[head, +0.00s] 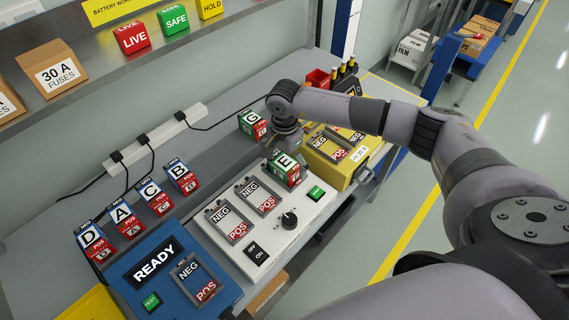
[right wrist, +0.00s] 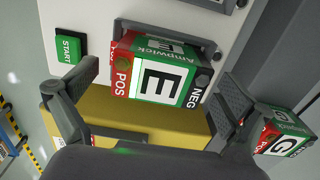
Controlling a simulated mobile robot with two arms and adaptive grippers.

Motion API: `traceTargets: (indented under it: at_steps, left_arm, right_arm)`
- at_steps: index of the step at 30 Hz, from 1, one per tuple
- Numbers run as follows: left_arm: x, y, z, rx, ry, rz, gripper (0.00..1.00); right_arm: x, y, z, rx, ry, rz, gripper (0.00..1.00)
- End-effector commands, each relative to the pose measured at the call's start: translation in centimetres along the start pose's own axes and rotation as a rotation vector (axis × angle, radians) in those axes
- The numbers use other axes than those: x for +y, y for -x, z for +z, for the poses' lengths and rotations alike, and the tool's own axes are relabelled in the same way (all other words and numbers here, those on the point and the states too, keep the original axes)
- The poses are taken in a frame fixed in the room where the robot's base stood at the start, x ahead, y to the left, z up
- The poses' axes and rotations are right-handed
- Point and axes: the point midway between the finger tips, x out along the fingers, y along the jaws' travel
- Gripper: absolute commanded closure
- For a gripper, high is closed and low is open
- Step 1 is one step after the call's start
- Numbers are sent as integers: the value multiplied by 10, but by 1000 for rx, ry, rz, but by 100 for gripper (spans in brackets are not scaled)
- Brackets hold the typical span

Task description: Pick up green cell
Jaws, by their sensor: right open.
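A green cell marked E (head: 286,168) sits at a bay of the white charger panel (head: 268,250), with red POS and black NEG ends. In the right wrist view cell E (right wrist: 160,72) has a metal bracket around its far side. My right gripper (head: 287,148) is above cell E. In the right wrist view its open fingers (right wrist: 160,85) are on either side of the cell, with gaps visible. A second green cell, marked G (head: 252,125), stands on the bench; it also shows in the wrist view (right wrist: 284,132), beside the right finger. My left gripper is out of view.
Blue-topped cells D (head: 93,240), A (head: 124,216), C (head: 153,193) and B (head: 182,174) stand in a row at left. A blue READY box (head: 165,290) is in front. A yellow unit (head: 350,170) lies right of the white panel. A power strip (head: 165,130) lies behind.

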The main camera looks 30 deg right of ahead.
Motion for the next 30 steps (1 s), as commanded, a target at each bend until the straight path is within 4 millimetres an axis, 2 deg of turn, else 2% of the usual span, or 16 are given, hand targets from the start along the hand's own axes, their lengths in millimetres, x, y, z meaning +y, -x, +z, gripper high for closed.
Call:
traceTargets:
  at_steps: [8, 30]
  left_arm:
    - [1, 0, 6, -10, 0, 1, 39]
    - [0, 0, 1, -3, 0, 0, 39]
  right_arm:
    - [0, -3, 0, 1, 0, -1, 2]
    - [0, -3, 0, 1, 0, -1, 52]
